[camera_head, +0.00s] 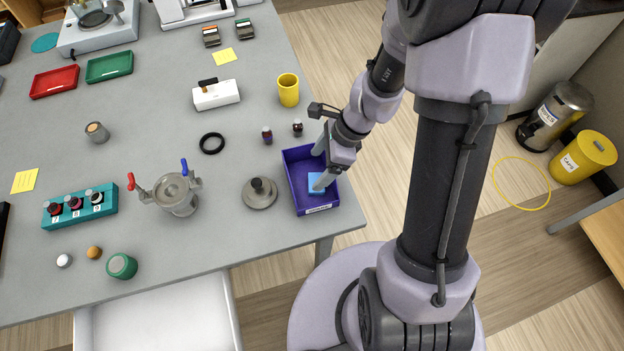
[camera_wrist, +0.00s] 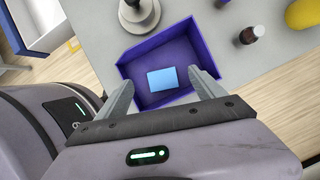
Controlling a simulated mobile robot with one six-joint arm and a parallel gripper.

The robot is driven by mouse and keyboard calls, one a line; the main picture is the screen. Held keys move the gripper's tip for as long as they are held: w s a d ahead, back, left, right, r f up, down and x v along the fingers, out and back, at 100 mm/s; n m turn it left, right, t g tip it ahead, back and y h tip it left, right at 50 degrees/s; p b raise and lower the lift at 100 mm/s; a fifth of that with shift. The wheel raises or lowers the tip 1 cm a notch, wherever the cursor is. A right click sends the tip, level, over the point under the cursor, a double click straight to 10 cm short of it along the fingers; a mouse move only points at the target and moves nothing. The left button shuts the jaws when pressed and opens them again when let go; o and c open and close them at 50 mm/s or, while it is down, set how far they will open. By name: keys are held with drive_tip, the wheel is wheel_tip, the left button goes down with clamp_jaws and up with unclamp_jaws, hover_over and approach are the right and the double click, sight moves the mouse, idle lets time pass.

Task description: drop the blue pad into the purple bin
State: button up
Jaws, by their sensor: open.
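The blue pad (camera_head: 316,182) is a flat light-blue square. In the wrist view the blue pad (camera_wrist: 168,79) shows within the outline of the purple bin (camera_wrist: 187,46) and appears to lie on its floor. The purple bin (camera_head: 297,171) is an open-topped box near the right edge of the grey table. My gripper (camera_head: 319,168) is over the bin, its fingertips reaching down toward the inside. In the wrist view my gripper (camera_wrist: 164,83) is open, with one finger on each side of the pad and gaps between them. The fingers partly hide the bin's near side.
A round grey weight (camera_head: 260,193) stands just left of the bin. Two small dark bottles (camera_head: 267,135) and a yellow cup (camera_head: 288,90) stand behind it. The table's right edge is close to the bin.

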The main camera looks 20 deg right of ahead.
drive_tip(key=p+v, duration=0.6)
drive_tip(key=v, duration=1.1)
drive_tip(key=shift+d+r, duration=0.2)
drive_tip(key=s+a+f+n+t+h+b, duration=0.1)
drive_tip(key=s+a+n+t+b, duration=0.3)
drive_tip(key=s+a+n+b, duration=0.7)
drive_tip(key=n+h+b, duration=0.1)
drive_tip(key=n+b, duration=0.4)
drive_tip(key=n, duration=0.1)
drive_tip(key=shift+f+t, duration=0.3)
drive_tip(key=shift+f, duration=0.1)
